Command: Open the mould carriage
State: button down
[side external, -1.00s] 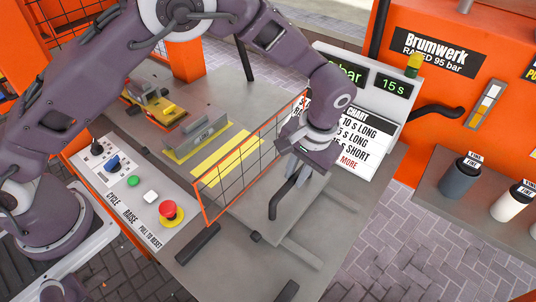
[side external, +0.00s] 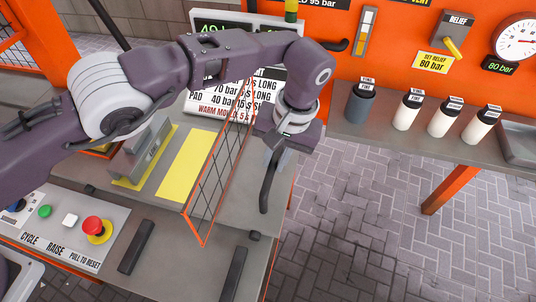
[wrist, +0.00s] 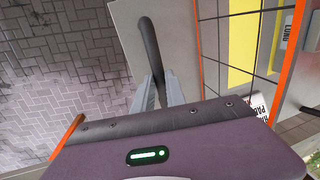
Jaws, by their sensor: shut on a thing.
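My gripper (side external: 274,158) is shut on a dark bent handle (side external: 265,192), whose lower end hangs below the fingers in the side external view. In the wrist view the fingers (wrist: 158,92) sit on either side of the same handle (wrist: 149,42). The handle is right of an orange-framed mesh guard (side external: 215,175). Left of the guard, a grey labelled mould block (side external: 140,155) stands beside a yellow plate (side external: 188,165). My arm hides part of the area behind the block, so I cannot tell how far the carriage is open.
A control panel (side external: 70,228) with green, white and red buttons is at the lower left. A chart board (side external: 215,97) stands behind the guard. Several bottles (side external: 407,112) stand on the right-hand shelf. The paved floor (side external: 370,220) right of the bench is clear.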

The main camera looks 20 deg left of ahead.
jog(key=shift+w, duration=0.1)
jog(key=c, duration=1.4)
grip_release()
jog(key=shift+o, duration=0.2)
